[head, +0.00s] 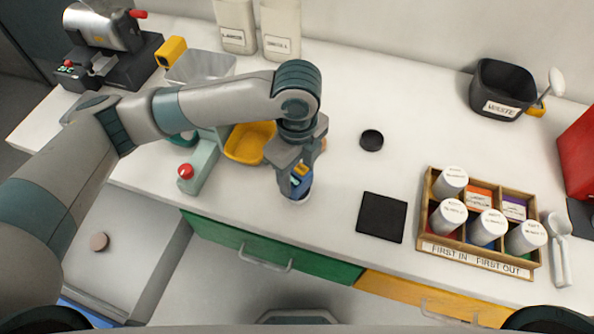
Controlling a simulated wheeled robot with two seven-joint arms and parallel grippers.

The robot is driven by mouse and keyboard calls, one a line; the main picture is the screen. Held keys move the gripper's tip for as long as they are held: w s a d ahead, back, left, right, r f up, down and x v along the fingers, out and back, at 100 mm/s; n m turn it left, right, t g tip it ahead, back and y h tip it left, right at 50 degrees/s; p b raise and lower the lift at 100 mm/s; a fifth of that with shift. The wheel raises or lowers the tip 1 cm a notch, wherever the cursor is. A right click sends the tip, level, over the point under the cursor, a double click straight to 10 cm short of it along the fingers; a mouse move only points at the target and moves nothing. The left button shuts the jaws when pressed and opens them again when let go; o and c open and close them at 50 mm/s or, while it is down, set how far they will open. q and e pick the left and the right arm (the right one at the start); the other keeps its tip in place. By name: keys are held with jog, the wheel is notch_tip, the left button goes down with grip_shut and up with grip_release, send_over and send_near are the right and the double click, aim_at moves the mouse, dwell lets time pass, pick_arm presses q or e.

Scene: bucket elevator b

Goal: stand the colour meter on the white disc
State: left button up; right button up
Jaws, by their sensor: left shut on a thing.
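My left gripper (296,181) points down near the front edge of the counter and is shut on a small dark blue thing, which looks like the colour meter (303,188). The fingers hide much of it, and it looks upright. A pale round edge, which may be the white disc (300,201), shows just under it. I cannot tell whether the two touch or whether the pale edge is part of the meter. My right gripper is not in view.
A yellow tray (246,143) and a grey-green device with a red knob (199,166) stand left of the gripper. To the right are a black puck (371,140), a black square mat (382,217) and a wooden rack (478,262) of white-capped jars. Bare counter lies between.

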aim_at(297, 175)
pick_arm(q)
jog(key=o, duration=1.4)
jog(key=shift+f, duration=0.1)
jog(key=shift+c, duration=0.2)
notch_tip(297, 175, up, 12)
jog(key=b, duration=0.2)
jog(key=shift+b, duration=0.35)
